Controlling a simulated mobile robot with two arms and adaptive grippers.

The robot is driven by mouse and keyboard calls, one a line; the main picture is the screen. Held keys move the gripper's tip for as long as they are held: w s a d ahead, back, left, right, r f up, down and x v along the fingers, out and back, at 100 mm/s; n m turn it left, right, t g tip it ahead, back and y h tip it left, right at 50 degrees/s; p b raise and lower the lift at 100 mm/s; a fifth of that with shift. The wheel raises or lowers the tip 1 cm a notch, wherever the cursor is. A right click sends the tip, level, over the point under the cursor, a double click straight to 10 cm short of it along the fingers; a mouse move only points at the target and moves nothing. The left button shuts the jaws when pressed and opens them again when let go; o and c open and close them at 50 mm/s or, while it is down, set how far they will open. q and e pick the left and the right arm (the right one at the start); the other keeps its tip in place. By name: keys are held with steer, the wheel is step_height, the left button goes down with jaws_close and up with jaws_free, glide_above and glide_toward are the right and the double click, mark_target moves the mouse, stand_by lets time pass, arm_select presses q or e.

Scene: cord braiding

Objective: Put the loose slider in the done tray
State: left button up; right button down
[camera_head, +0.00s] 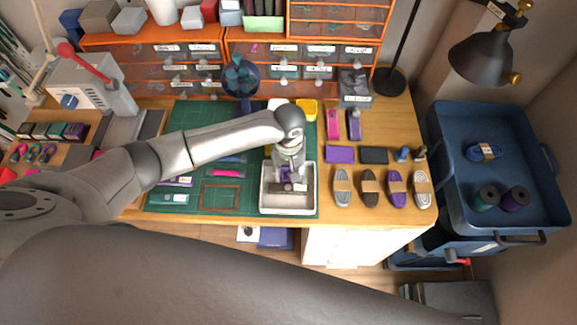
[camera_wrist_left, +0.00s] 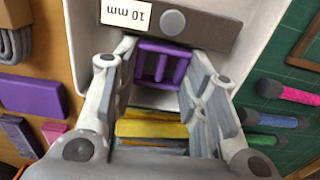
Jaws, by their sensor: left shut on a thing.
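A small purple slider (camera_wrist_left: 163,66) with an open barred frame sits between the fingertips of my left gripper (camera_wrist_left: 160,72). The gripper is shut on it. In the head view my left gripper (camera_head: 288,172) points down inside a white tray (camera_head: 264,198) on the right part of the green mat. A dark grey piece (camera_wrist_left: 205,24) with a round knob and a "10 mm" label lies in the tray, right beside the slider. I cannot tell whether the slider touches the tray floor. My right gripper is not in view.
Purple (camera_head: 340,154) and black (camera_head: 374,155) pads and several cord hanks (camera_head: 369,187) lie right of the tray. Coloured cord pieces (camera_head: 228,173) and a brown frame (camera_head: 220,197) lie left of it. Orange drawer units (camera_head: 225,47) stand behind. A blue bin (camera_head: 450,150) stands far right.

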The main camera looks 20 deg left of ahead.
arm_select(q)
steer(key=shift+f+p, duration=0.3)
steer(key=shift+f, duration=0.05)
stand_by(0.5)
steer(key=o, duration=0.9)
steer(key=shift+o, duration=0.2)
steer(key=shift+r, duration=0.35)
step_height(320, 180, up, 11)
steer(key=shift+r, duration=0.15)
